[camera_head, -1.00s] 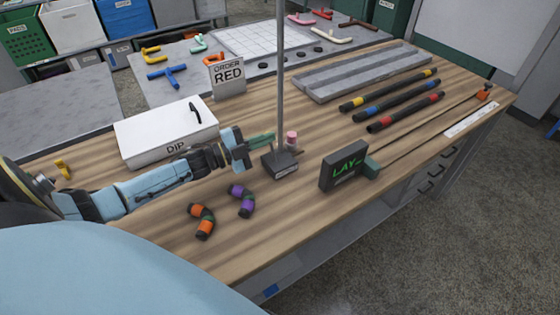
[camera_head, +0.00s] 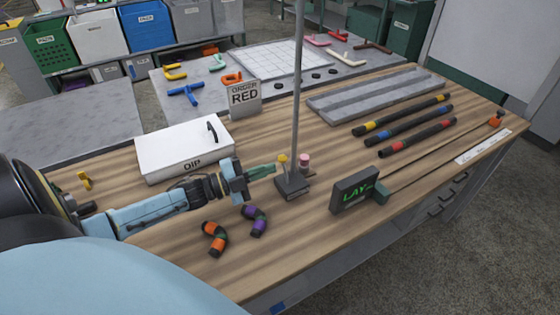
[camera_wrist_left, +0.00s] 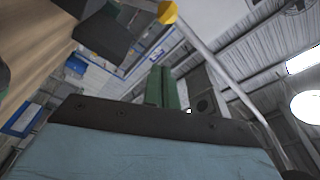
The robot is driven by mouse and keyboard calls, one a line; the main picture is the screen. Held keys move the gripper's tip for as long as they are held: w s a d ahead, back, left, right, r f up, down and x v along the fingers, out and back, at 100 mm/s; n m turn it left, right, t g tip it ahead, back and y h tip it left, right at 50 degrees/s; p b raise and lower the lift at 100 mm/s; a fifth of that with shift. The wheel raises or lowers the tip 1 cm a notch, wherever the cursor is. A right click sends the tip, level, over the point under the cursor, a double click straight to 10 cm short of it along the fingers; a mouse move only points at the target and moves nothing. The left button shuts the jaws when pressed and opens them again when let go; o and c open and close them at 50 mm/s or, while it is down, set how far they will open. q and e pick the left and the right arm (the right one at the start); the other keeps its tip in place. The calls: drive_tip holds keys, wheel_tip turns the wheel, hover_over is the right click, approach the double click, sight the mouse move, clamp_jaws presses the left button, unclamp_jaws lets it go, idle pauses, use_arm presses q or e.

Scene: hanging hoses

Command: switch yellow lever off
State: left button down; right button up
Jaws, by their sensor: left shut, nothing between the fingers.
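A small yellow knob, likely the yellow lever's end (camera_head: 283,160), shows by the pole's dark base (camera_head: 292,187). A yellow knob also shows at the top of the left wrist view (camera_wrist_left: 167,12). My left gripper (camera_head: 264,170) has green fingers pressed together, empty, with their tips just left of the yellow knob and the pole. I cannot tell whether they touch the knob. The fingers also show in the left wrist view (camera_wrist_left: 161,88). The lever's lower part is hard to make out. My right gripper is not in view.
A pink-topped knob (camera_head: 304,160) stands right of the pole (camera_head: 297,90). A dark "LAY" display (camera_head: 354,190) is further right. The white box (camera_head: 185,150) lies behind my left arm. Orange (camera_head: 214,237) and purple (camera_head: 255,220) hose pieces lie in front.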

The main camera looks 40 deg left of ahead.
use_arm(q)
drive_tip(key=v, duration=0.4)
drive_tip(key=shift+r, duration=0.1)
idle(0.5)
